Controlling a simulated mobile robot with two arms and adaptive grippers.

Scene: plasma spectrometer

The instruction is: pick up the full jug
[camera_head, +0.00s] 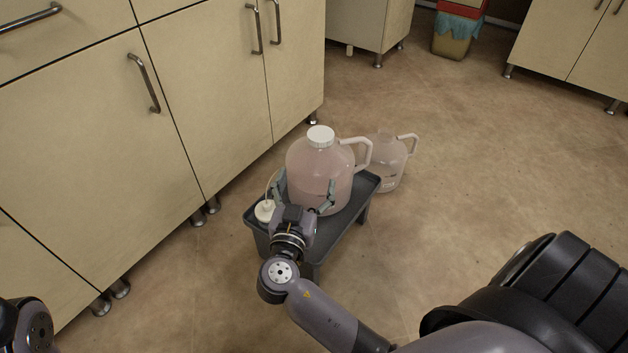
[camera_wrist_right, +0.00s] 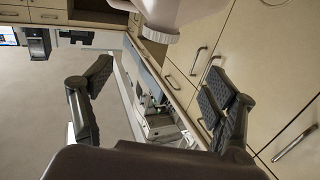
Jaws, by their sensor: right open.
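A large translucent jug (camera_head: 318,165) with pinkish contents, a white cap and a handle on its right stands upright on a low grey stool (camera_head: 352,208). A second translucent jug (camera_head: 388,165) stands on the floor behind it to the right; its fill level is hard to tell. My right gripper (camera_head: 305,190) is open, its fingers spread before the lower part of the jug on the stool. I cannot tell whether they touch it. In the right wrist view, a white capped jug part (camera_wrist_right: 165,18) shows at the top, beyond the spread fingers (camera_wrist_right: 158,80). My left gripper is out of view.
A small white item with a thin tube (camera_head: 265,209) is on the stool's left end, close to my right gripper. Beige cabinets (camera_head: 90,130) line the left side. A bin (camera_head: 455,35) stands at the back.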

